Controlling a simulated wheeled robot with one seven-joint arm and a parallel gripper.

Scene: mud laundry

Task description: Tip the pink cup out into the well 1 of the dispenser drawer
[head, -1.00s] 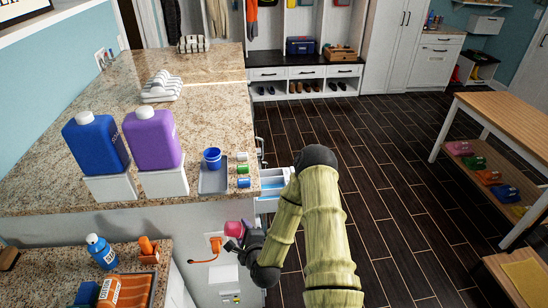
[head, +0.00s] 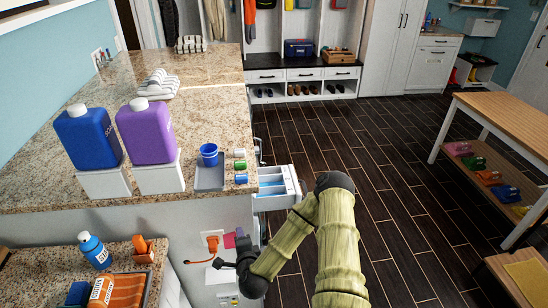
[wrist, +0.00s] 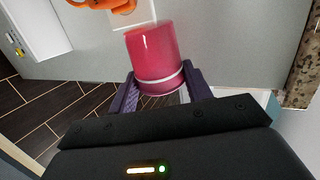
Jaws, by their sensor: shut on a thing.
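The pink cup (wrist: 155,55) is held between the two purple fingers of my gripper (wrist: 160,88) in the wrist view. It has a pale band near the fingers. In the head view the cup (head: 229,240) is small and partly hidden by my gripper (head: 239,244), in front of the white counter side. Its contents do not show. The dispenser drawer (head: 291,187) is pulled out past the counter's right end, above and to the right of the cup. Its wells show pale blue inside; I cannot tell which is well 1.
An orange plug and cord (head: 212,242) sit at the wall outlet beside the cup. The counter (head: 215,110) holds blue and purple jugs (head: 146,132), a blue cup (head: 208,154) on a grey tray, and small coloured spools. Dark floor (head: 400,170) to the right is open.

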